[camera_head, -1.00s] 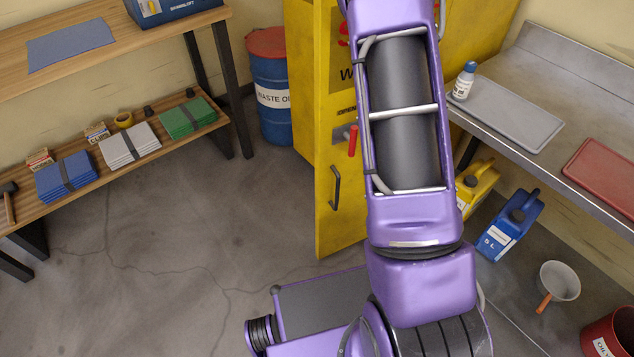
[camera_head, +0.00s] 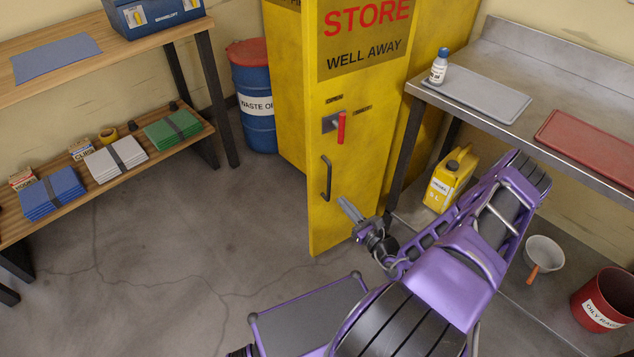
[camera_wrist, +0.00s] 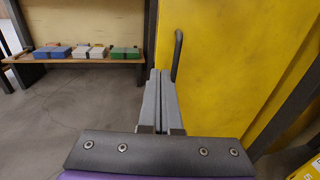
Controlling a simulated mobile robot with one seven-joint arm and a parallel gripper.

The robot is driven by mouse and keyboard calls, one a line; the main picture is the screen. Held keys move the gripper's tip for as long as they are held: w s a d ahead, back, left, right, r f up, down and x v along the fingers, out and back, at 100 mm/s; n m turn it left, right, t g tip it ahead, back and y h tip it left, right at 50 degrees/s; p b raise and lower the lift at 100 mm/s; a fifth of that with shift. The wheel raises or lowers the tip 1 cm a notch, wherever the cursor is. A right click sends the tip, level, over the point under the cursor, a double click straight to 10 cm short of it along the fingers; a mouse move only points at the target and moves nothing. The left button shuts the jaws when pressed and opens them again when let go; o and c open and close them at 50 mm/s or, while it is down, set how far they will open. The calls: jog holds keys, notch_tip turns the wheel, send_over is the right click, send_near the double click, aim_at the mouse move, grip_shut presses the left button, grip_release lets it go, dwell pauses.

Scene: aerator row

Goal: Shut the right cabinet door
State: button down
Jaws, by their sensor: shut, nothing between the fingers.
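The yellow cabinet's right door (camera_head: 365,150) stands partly open, its free left edge swung out toward me. Its outer face carries "STORE WELL AWAY" lettering, a red lever (camera_head: 341,128) and a black bar handle (camera_head: 326,178). My gripper (camera_head: 346,204) is shut and empty, just below and right of the bar handle in the head view, in front of the door's outer face. In the wrist view my closed fingers (camera_wrist: 158,88) point toward the door (camera_wrist: 215,70), with the handle (camera_wrist: 177,55) just right of the tips. I cannot tell whether they touch the door.
A metal bench (camera_head: 490,120) stands right of the cabinet, with a yellow jerrycan (camera_head: 447,180), a funnel (camera_head: 543,254) and a red bin (camera_head: 602,300) below. A blue drum (camera_head: 255,110) stands left of the cabinet. A wooden shelf unit (camera_head: 185,30) is at left. The floor between is clear.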

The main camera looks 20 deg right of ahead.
aim_at(314, 168)
jog(key=w, duration=0.4)
jog(key=w+a+b, duration=0.1)
jog(key=w, duration=0.4)
jog(key=w+b, duration=0.1)
jog(key=w, duration=0.3)
jog(key=shift+w+a, duration=0.25)
jog(key=shift+w, duration=0.2)
jog(key=shift+w+a, duration=0.1)
